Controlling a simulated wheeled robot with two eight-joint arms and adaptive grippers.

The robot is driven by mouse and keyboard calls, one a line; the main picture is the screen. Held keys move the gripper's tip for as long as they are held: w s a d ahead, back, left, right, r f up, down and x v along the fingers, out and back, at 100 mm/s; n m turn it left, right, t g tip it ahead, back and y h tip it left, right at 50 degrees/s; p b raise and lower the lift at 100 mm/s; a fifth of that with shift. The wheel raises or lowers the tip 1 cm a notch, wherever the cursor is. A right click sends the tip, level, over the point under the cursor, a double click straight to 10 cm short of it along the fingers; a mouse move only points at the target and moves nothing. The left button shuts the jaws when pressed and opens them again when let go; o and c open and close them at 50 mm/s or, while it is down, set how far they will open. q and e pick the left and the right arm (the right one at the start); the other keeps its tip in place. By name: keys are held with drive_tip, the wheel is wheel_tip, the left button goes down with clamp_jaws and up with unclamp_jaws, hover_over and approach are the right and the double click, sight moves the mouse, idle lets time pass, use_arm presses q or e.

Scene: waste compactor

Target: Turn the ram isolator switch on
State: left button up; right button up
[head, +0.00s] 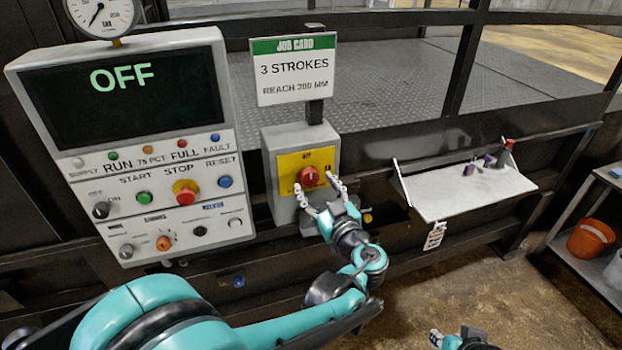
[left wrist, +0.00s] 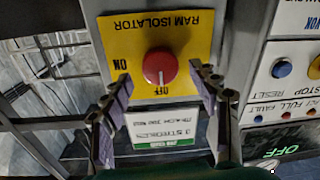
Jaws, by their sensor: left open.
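The ram isolator switch is a red rotary knob (head: 308,176) on a yellow plate (head: 290,162) on a grey box. In the left wrist view, which is upside down, the red knob (left wrist: 160,68) has its white pointer line at the OFF mark, with ON off to one side. My left gripper (head: 316,184) is open in front of the plate. In the left wrist view its two fingers (left wrist: 160,80) stand apart on either side of the knob, seemingly not touching it. My right gripper (head: 457,340) shows only partly at the bottom edge.
A control panel (head: 128,217) with buttons and a screen reading OFF stands left of the switch box. A job card (head: 295,70) stands above the box. A white tray (head: 465,198) is at the right. An orange bucket (head: 590,238) sits on a shelf at far right.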

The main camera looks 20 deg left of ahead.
sight(311, 179)
use_arm(q)
drive_tip(key=shift+x, duration=1.55)
drive_tip(key=shift+s, duration=0.1)
drive_tip(key=c, duration=1.2)
drive_tip(key=shift+o, duration=0.2)
